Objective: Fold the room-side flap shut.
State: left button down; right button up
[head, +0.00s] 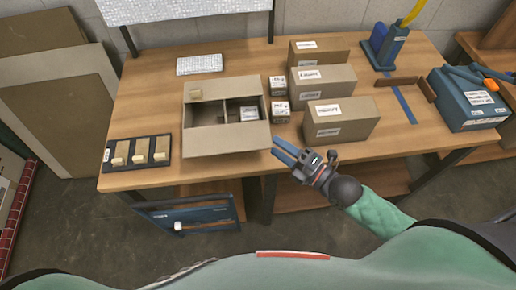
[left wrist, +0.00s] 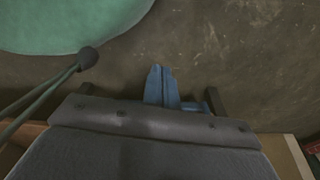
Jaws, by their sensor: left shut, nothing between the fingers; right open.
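An open cardboard box (head: 188,117) stands on the workbench in the head view. A divider runs inside it, and a small labelled carton (head: 249,113) lies in its right compartment. The room-side flap (head: 227,138) is the broad panel at the box's near edge; the opening shows behind it. I cannot tell its exact angle. My right gripper (head: 285,150) is open and empty, just off the box's near right corner at the bench edge. My left gripper (left wrist: 162,86) is shut and empty over the floor in the left wrist view; the head view does not show it.
Several labelled cartons (head: 342,117) stand right of the box. A black tray (head: 113,164) with pale blocks is at left, and a white keyboard-like pad (head: 199,64) lies behind. A blue toolbox (head: 467,98) is far right. A blue drawer-like panel (head: 205,214) shows below the bench.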

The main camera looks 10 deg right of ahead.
aim_at(257, 148)
pick_arm(q)
jog(key=w+d+r+b, duration=0.4)
jog(key=w+r+b, duration=0.25)
jog(key=r, duration=0.55)
pick_arm(e)
notch_tip(257, 148, down, 7)
pick_arm(q)
notch_tip(257, 148, down, 7)
jog(key=a+p, duration=0.2)
jog(key=p, duration=0.1)
jog(key=shift+s, duration=0.45)
pick_arm(e)
jog(key=shift+x, duration=3.9)
pick_arm(q)
jog(key=shift+a+f, duration=0.1)
pick_arm(e)
jog(key=shift+s+a+r, duration=0.1)
jog(key=shift+r, duration=0.05)
pick_arm(q)
jog(key=shift+w+p, duration=0.15)
jog(key=shift+p, duration=0.15)
pick_arm(e)
grip_shut()
